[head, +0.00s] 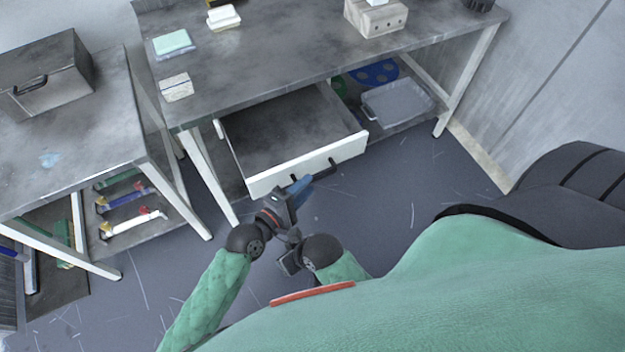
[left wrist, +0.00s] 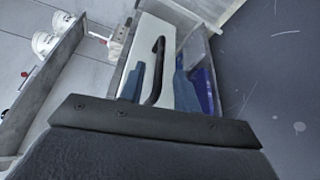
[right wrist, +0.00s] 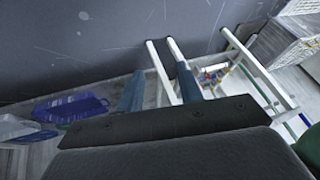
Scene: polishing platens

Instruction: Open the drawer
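The drawer (head: 280,130) under the long grey table is pulled out, and its inside looks empty. Its white front (head: 290,172) carries a dark bar handle (head: 322,176). My left gripper (head: 301,188) is at the handle. In the left wrist view, the handle (left wrist: 157,70) shows between the two blue fingers (left wrist: 160,85), which stand apart with gaps beside the bar; how deep it sits between them is unclear. My right gripper (head: 289,262) is low, near my body. Its fingers (right wrist: 160,88) are apart and empty in the right wrist view.
The table (head: 270,55) bears a wooden block (head: 376,17) and small boxes. A grey tray (head: 398,103) lies on the lower shelf, right of the drawer. A second table (head: 75,130) with a metal box (head: 45,75) stands left. Floor before the drawer is clear.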

